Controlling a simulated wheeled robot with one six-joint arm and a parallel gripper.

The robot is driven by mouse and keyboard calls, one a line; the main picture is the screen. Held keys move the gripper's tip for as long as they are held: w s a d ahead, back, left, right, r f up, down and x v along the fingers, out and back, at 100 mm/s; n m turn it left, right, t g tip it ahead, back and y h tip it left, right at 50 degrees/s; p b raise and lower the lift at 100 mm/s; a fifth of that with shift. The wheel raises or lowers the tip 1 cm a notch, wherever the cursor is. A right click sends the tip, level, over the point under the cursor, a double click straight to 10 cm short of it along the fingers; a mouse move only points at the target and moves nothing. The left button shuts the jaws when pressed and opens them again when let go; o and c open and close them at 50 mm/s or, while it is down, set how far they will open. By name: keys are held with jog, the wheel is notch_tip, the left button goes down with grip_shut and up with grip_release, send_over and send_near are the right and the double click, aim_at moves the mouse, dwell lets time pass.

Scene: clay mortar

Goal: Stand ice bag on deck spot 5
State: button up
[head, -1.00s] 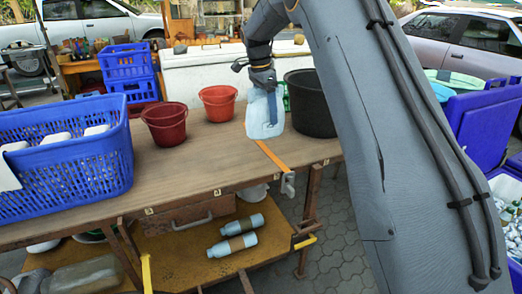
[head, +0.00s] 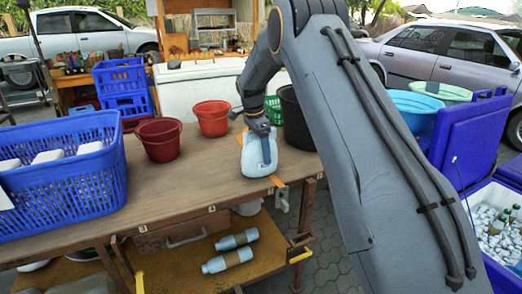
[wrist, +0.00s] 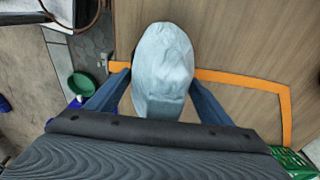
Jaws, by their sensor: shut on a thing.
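The pale blue ice bag (head: 253,160) is held in my gripper (head: 264,148) over the right end of the wooden table top (head: 190,180), near its front edge. In the wrist view, the ice bag (wrist: 163,60) sits between the two blue-grey fingers of my gripper (wrist: 161,85), one along each side. It looks roughly upright in the head view. I cannot tell whether its base touches the table. Orange strip (wrist: 240,79) marks run on the table beside and partly behind the bag. No readable spot number shows.
Red buckets (head: 159,140) and a blue basket (head: 50,185) stand left of the bag. A black tub (head: 294,120) stands close behind it. Two bottles (head: 228,261) lie on the lower shelf. A blue cooler (head: 468,225) is at the right. Bare table lies left of the bag.

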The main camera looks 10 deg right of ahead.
dwell(0.3)
jog(key=o, duration=1.8)
jog(key=shift+o, duration=0.2)
jog(key=r, duration=0.4)
jog(key=a+r+b, duration=0.1)
jog(key=r, duration=0.7)
jog(key=shift+s+a+b, duration=0.2)
jog(key=shift+a+b, duration=0.15)
jog(key=shift+b, duration=0.05)
jog(key=shift+r, duration=0.1)
